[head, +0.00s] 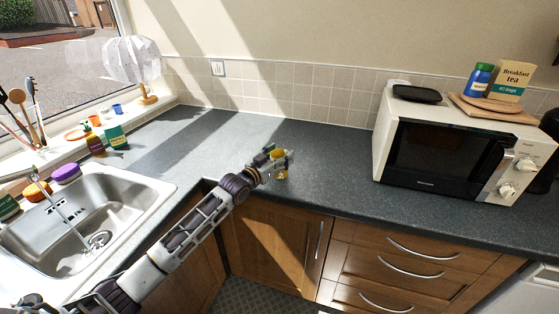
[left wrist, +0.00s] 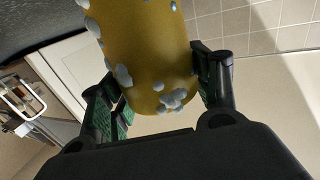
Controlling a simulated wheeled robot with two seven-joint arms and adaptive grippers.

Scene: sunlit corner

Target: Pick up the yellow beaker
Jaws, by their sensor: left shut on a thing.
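The yellow beaker (left wrist: 150,60) fills the upper middle of the left wrist view, with pale bubble-like spots on its surface. My left gripper (left wrist: 158,88) is shut on it, with a green-padded finger against each side. In the head view the beaker (head: 281,175) is small and partly hidden by my left gripper (head: 277,162), near the front edge of the counter. I cannot tell whether it touches the counter. My right gripper is in neither view.
A microwave (head: 440,158) stands on the worktop (head: 330,150) to the right, with a board, tea box (head: 510,80) and blue jar on top. The sink (head: 90,220) is at left. The back worktop is clear.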

